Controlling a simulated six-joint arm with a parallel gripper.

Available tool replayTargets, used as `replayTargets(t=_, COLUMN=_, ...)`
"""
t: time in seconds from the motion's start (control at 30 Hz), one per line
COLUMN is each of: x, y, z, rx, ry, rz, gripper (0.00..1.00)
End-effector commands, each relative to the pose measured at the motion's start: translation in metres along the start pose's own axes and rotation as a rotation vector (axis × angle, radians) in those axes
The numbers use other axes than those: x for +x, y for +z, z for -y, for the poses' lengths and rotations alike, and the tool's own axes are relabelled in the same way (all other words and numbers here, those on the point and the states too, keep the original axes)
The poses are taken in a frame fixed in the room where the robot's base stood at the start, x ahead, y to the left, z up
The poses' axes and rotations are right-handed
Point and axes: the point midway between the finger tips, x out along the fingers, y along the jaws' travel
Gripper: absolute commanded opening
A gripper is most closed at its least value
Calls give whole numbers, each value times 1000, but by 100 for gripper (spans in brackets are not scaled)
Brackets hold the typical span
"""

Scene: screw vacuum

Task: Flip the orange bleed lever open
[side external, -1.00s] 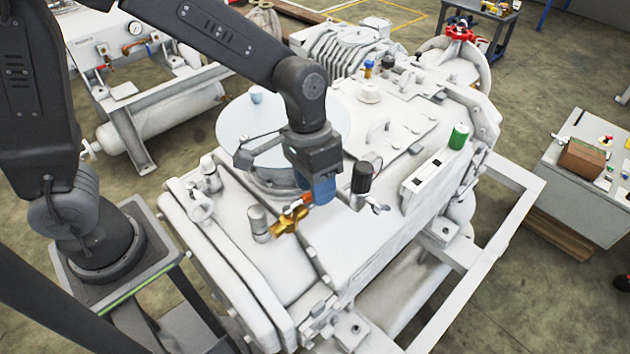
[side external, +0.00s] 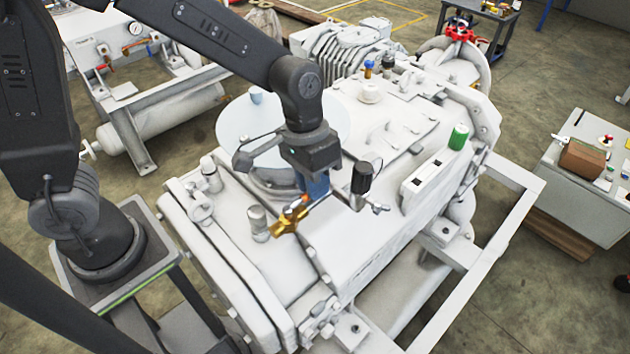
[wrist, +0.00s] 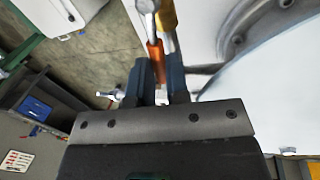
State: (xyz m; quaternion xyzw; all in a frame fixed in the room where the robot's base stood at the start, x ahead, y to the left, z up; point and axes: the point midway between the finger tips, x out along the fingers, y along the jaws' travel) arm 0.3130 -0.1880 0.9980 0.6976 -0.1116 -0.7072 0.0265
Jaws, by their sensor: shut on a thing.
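The brass bleed valve (side external: 287,224) sits on the front edge of the white machine in the side view, and part of its brass body (wrist: 167,14) shows at the top of the wrist view. Its orange lever (wrist: 155,52) lies between the blue fingertips of my gripper (wrist: 160,75). In the side view the lever (side external: 302,201) is a small orange piece just above the valve, mostly hidden by my gripper (side external: 310,192). My gripper is shut on the lever. The exact contact is hard to see.
A grey cylindrical fitting (side external: 258,222) stands just left of the valve. A black-topped fitting (side external: 361,178) with a small handle stands close on the right of my gripper. A large pale round disc (side external: 235,115) lies behind it. The white machine top (side external: 345,245) in front is fairly clear.

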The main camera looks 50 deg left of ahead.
Motion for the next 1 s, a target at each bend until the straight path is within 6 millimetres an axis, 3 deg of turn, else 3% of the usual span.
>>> replayTargets(t=0.27, x=0, y=0, z=1, rx=-23, ry=0, rz=-8, gripper=0)
replayTargets(t=0.3, x=0, y=0, z=1, rx=-23, ry=0, rz=-8, gripper=18)
replayTargets(t=0.53, x=0, y=0, z=1, rx=-23, ry=0, rz=-7, gripper=40)
replayTargets(t=1.0, x=0, y=0, z=1, rx=-2, ry=-2, rz=0, gripper=41)
